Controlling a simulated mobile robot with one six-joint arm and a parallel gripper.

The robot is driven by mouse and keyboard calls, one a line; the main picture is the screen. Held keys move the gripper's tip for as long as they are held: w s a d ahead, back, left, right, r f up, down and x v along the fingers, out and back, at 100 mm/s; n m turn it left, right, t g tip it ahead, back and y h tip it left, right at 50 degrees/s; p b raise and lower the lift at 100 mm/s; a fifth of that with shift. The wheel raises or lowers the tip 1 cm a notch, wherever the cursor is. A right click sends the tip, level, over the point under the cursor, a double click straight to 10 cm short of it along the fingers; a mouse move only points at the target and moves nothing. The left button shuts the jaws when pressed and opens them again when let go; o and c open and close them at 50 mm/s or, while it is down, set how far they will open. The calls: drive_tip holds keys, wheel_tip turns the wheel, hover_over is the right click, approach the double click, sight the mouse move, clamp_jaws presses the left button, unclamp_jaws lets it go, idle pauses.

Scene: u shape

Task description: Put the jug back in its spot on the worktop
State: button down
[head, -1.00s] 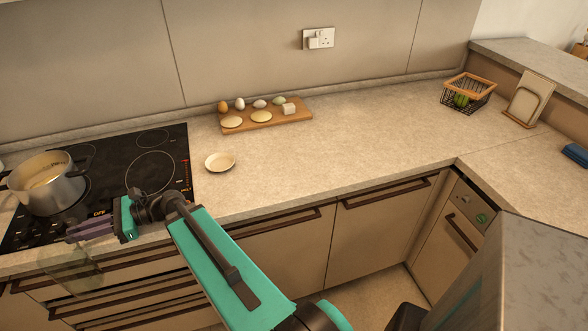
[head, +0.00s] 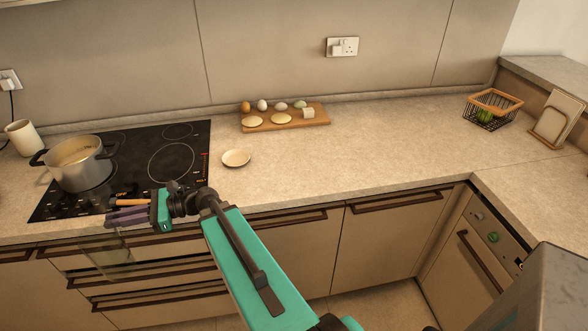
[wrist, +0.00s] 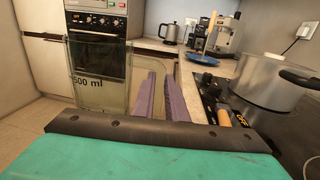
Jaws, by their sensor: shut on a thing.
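The jug (head: 112,256) is a clear, see-through vessel. In the head view it hangs below the counter's front edge, in front of the drawers, and is faint. In the wrist view the jug (wrist: 100,92) is left of the fingers and bears a "500 ml" mark. My gripper (head: 108,218), with purple fingers, is at the hob's front edge. In the wrist view my gripper (wrist: 163,80) is shut on the jug's near side; the exact grip is hard to see through the glass. The worktop (head: 330,160) is pale stone, with a wide bare stretch right of the hob.
A pot (head: 84,172) stands on the black hob (head: 145,190) beside my gripper. A small dish (head: 236,158), a board (head: 285,121) with eggs and a wire basket (head: 492,108) stand on the worktop. A mug (head: 22,138) is left of the pot.

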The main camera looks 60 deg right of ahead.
drive_tip(key=d, duration=0.5)
drive_tip(key=shift+d, duration=0.15)
idle(0.3)
